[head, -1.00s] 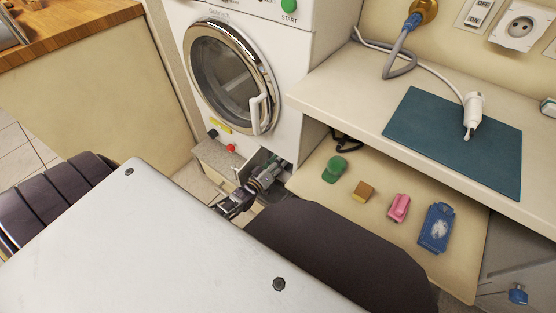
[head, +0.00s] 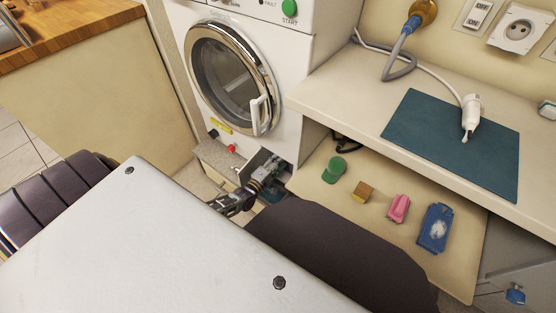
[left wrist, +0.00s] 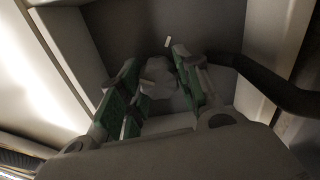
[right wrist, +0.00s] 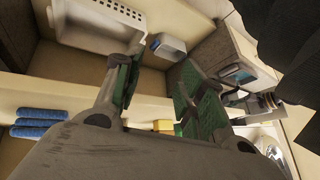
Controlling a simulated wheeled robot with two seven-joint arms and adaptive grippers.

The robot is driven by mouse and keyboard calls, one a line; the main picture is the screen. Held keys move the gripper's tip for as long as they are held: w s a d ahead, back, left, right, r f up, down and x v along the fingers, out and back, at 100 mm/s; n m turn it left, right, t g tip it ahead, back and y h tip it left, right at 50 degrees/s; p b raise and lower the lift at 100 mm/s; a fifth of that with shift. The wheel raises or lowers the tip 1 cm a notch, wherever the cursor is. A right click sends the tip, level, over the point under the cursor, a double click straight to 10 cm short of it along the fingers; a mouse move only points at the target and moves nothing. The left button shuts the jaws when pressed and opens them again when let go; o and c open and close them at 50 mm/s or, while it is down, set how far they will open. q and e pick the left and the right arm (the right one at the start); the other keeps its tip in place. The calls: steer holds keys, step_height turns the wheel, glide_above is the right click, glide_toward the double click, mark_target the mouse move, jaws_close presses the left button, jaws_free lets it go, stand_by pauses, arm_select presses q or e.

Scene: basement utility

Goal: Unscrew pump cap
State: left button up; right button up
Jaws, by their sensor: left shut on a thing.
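The pump cap (left wrist: 160,78) is a pale grey knob in the left wrist view, inside a recess low on the front of the white washing machine (head: 285,115). My left gripper (left wrist: 154,68) has its green-padded fingers on either side of it and is shut on it. In the head view my left gripper (head: 266,181) reaches into the small opening below the round door, and the cap is hidden there. My right gripper (right wrist: 160,80) shows only in its wrist view, with its fingers apart and nothing between them.
A shelf to the right holds a green item (head: 333,169), a sponge (head: 363,192), a pink item (head: 399,208) and a blue item (head: 436,228). Above it, a counter carries a teal mat (head: 450,140) and a white hand tool (head: 470,112). A dark hose (left wrist: 270,88) runs beside the left fingers.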

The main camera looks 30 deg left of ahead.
arm_select(q)
steer(key=shift+f+n, duration=0.1)
steer(key=shift+n, duration=1.1)
arm_select(e)
steer(key=shift+s+a+f, duration=0.1)
steer(key=shift+s+f, duration=0.1)
steer(key=shift+f, duration=0.75)
steer(key=shift+w+r, duration=0.1)
arm_select(q)
steer(key=o, duration=1)
steer(key=shift+o, duration=0.2)
steer(key=shift+s, duration=0.15)
steer(key=s+a, duration=0.1)
steer(key=s, duration=1)
steer(key=shift+s, duration=0.35)
